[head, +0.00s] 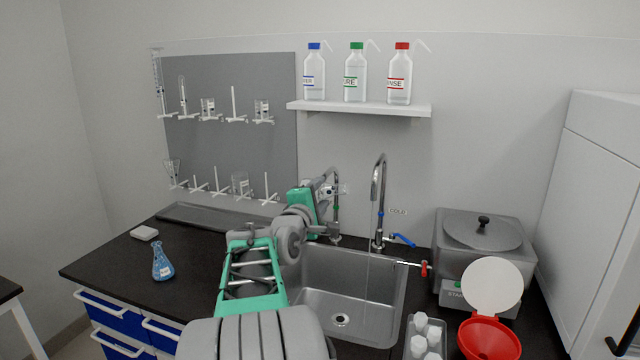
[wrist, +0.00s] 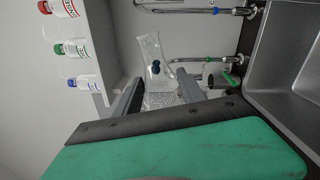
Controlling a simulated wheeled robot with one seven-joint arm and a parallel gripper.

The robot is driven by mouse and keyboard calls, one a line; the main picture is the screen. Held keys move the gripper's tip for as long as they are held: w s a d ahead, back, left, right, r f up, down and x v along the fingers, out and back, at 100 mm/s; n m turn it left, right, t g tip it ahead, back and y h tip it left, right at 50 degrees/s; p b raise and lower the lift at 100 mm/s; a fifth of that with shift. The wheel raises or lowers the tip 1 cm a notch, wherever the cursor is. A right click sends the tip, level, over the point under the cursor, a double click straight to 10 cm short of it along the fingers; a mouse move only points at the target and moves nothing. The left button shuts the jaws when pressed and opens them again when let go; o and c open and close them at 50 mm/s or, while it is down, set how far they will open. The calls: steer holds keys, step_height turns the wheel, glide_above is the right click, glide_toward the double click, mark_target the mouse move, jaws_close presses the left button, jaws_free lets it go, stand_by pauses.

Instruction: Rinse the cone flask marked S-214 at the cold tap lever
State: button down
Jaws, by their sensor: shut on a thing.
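My gripper (wrist: 158,96) is shut on a clear cone flask (wrist: 152,48), which lies between the two fingers in the wrist view. I cannot read its marking. In the head view my gripper (head: 328,190) is at the left tap (head: 336,215), with the flask hard to make out. The cold tap (head: 376,200) stands to its right, with a blue lever (head: 402,240) at its base and a COLD label (head: 398,211) on the wall. A thin stream of water (head: 368,245) appears to fall from its spout into the sink (head: 393,300).
Another cone flask (head: 163,263) with blue liquid stands on the left counter. Wash bottles (head: 356,78) stand on a shelf (head: 365,108) above the sink. A red valve handle (head: 425,269), a steel bath (head: 480,235) and a red lidded bin (head: 488,338) are at the right.

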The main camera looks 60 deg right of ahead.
steer(key=shift+r+n+p, duration=0.4)
steer(key=shift+n+p, duration=0.3)
steer(key=shift+p, duration=0.25)
steer(key=shift+n+p, duration=0.9)
steer(key=shift+p, duration=0.05)
steer(key=shift+f+n+p, duration=0.3)
steer(key=shift+n+p, duration=0.3)
steer(key=shift+n, duration=0.3)
steer(key=n+p, duration=0.2)
steer(key=p, duration=0.1)
steer(key=shift+r+p, duration=0.3)
steer(key=shift+r, duration=0.1)
steer(key=shift+n+p, duration=0.9)
steer(key=shift+f+n+p, duration=0.45)
steer(key=shift+n, duration=0.35)
steer(key=n+p, duration=0.1)
steer(key=p, duration=0.2)
steer(key=shift+r+n, duration=0.4)
steer(key=n+p, duration=0.1)
steer(key=p, duration=0.1)
steer(key=shift+n+p, duration=0.3)
steer(key=shift+f+n+p, duration=0.15)
steer(key=shift+n+p, duration=0.35)
steer(key=shift+p, duration=0.05)
steer(key=shift+f+n, duration=0.4)
